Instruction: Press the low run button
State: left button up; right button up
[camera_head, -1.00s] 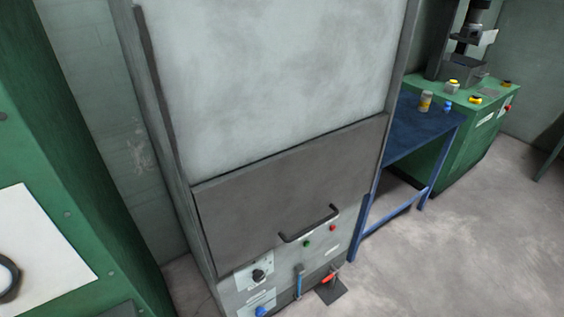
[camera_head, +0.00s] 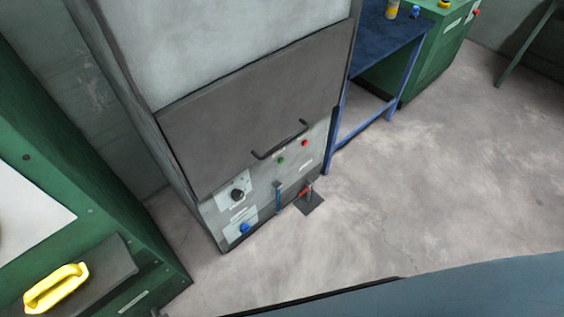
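A tall grey cabinet (camera_head: 250,100) stands at the centre, with a low control panel under its dark front panel. On the low panel are a small green button (camera_head: 280,160) and a small red button (camera_head: 305,143), just below the black bar handle. A black knob (camera_head: 237,194) and a blue knob (camera_head: 244,228) sit lower left on pale plates. The labels are too small to read, so I cannot tell which control is named run. Neither of my grippers is in view.
A green machine (camera_head: 120,245) with a yellow handle (camera_head: 56,289) stands at the left. A blue lever (camera_head: 278,198) and a red-handled item (camera_head: 306,193) are at the cabinet's foot. A blue table (camera_head: 380,45) and another green machine (camera_head: 425,60) stand right. The floor is clear at centre right.

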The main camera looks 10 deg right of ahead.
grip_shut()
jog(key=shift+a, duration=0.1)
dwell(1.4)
